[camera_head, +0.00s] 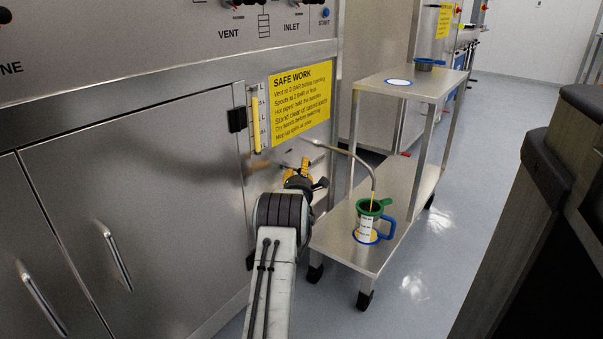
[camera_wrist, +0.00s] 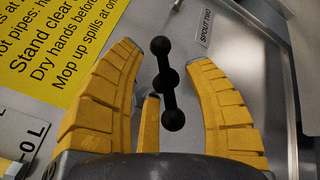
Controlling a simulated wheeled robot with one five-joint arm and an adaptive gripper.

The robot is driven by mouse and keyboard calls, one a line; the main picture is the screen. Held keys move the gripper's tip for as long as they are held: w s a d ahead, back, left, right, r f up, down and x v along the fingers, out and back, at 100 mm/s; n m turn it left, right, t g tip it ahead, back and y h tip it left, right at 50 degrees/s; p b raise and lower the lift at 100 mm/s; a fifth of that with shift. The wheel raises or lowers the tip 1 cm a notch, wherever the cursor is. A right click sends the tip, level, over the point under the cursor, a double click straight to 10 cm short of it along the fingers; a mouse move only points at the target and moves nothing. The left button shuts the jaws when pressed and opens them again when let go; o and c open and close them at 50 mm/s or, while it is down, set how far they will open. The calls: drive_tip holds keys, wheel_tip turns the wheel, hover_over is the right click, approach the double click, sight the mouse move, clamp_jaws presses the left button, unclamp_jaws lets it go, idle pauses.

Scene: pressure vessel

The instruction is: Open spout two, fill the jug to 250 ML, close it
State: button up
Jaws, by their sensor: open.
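The black knobbed handle of spout two (camera_wrist: 168,84) stands between the yellow fingers of my gripper (camera_wrist: 160,85) in the wrist view. My gripper is open, with a gap on each side of the handle. A "SPOUT TWO" label (camera_wrist: 206,27) is just behind. In the head view my gripper (camera_head: 302,172) is at the vessel's front, partly hidden by my arm. A thin yellow stream shows between spout and jug. The jug's level is not readable.
The jug stands on the lower shelf of a steel cart (camera_head: 335,232). Another dark container (camera_head: 430,64) and a white disc (camera_head: 398,82) are on its top shelf. A yellow sign (camera_head: 300,105) and a yellow-filled sight gauge (camera_head: 256,122) are on the vessel.

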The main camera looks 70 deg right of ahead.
drive_tip(key=shift+w+a+f, duration=0.1)
drive_tip(key=shift+a+f, duration=0.05)
drive_tip(key=shift+a, duration=0.2)
drive_tip(key=v, duration=1.1)
drive_tip(key=shift+a, duration=0.2)
idle(0.8)
